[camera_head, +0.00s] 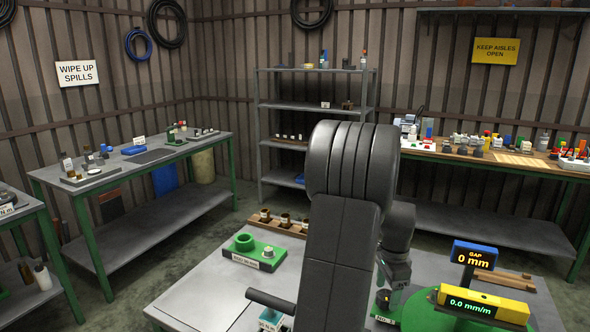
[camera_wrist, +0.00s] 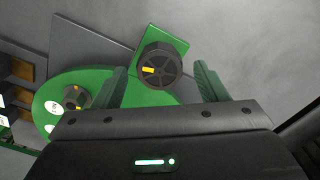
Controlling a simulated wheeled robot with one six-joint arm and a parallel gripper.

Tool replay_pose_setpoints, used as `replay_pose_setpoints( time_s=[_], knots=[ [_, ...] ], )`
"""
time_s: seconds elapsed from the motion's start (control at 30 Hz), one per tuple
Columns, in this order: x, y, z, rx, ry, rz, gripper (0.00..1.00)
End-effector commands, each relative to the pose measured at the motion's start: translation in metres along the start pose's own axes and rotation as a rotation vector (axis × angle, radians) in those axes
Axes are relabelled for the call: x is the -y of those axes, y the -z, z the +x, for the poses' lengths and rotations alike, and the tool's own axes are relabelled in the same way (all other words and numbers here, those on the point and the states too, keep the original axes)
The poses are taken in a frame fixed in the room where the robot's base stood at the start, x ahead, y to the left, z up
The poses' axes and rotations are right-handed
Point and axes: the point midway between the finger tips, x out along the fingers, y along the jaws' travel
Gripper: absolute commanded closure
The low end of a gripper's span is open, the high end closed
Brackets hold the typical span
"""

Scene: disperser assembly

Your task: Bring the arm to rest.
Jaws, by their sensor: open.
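My arm rises from the near side of the table (camera_head: 210,290) and bends down, covering part of the table in the head view. My gripper (camera_wrist: 160,82) points down with its two green fingers apart and nothing held between them. Below and beyond the fingers in the wrist view is a dark round knob (camera_wrist: 162,60) with a yellow mark, on a green square plate (camera_wrist: 178,48). A smaller grey knob (camera_wrist: 75,97) sits on the green round base (camera_wrist: 60,82) to the left. How far the fingertips are above the dark knob is hard to tell.
A gap display (camera_head: 473,256) reading 0 mm and a yellow readout (camera_head: 482,304) stand at the table's right. A green tray (camera_head: 256,256) and a wooden rack (camera_head: 282,225) with several parts lie left of my arm. Side benches and a shelf (camera_head: 315,103) stand behind.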

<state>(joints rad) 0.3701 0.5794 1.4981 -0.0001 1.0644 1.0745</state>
Motion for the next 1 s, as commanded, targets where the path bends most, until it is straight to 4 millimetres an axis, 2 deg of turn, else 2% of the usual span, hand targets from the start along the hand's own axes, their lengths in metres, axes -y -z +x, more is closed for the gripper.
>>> replay_pose_setpoints(
  time_s=[0.13,0.57,0.77,1.0],
  knots=[
    [0.0,0.0,0.009,0.0,-0.001,0.0,0.33],
    [0.0,0.0,0.005,-0.001,0.001,-0.009,0.33],
    [0.001,0.001,-0.017,-0.003,0.005,0.0,0.33],
    [0.001,0.001,-0.064,-0.003,0.005,0.0,0.33]
  ],
)
